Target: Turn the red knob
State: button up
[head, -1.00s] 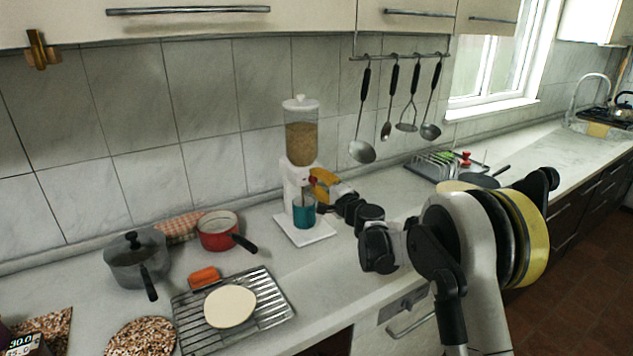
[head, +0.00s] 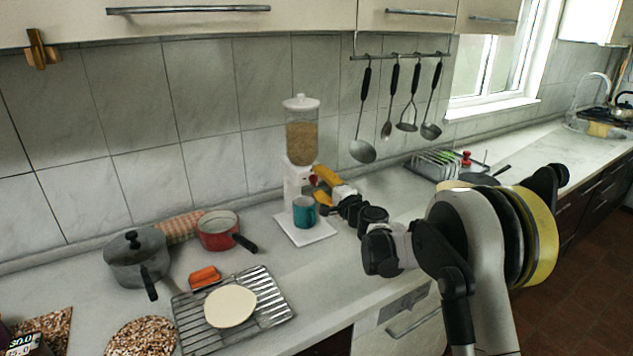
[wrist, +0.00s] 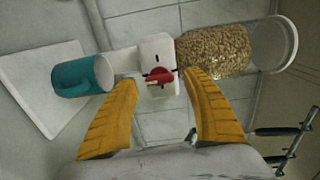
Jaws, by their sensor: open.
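The red knob (wrist: 160,76) sits on the front of the white dispenser body (wrist: 158,48) in the wrist view. In the head view the knob (head: 312,180) shows as a small red spot beside my fingers. My gripper (wrist: 161,80) is open, with one yellow finger on each side of the knob in the wrist view. In the head view my gripper (head: 321,184) is at the right of the dispenser. I cannot tell whether the fingers touch the knob. The clear container (head: 301,138) above holds grain.
A teal mug (head: 305,211) stands on the white base plate (head: 305,236) below the knob. A red pan (head: 217,232), a grey pot (head: 138,258) and a wire rack (head: 272,300) are left on the counter. Utensils (head: 390,110) hang behind.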

jog(key=v, duration=1.1)
jog(key=shift+w, duration=0.15)
